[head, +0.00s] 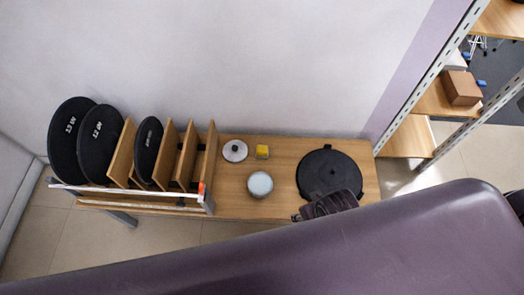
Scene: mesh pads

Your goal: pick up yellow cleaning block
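The yellow cleaning block (262,151) is a small yellow cube-like piece on the wooden bench top (225,205), near its back edge. It stands just right of a round silver lid-like disc (235,151) and behind a pale round container (260,184). It is uncovered and nothing touches it from above. A large dark purple-grey shape (300,255) fills the foreground and hides the area in front of the bench.
Black pads (68,140) stand among wooden dividers (185,155) at left. A metal-framed shelf (430,85) with a brown box (462,88) is at right.

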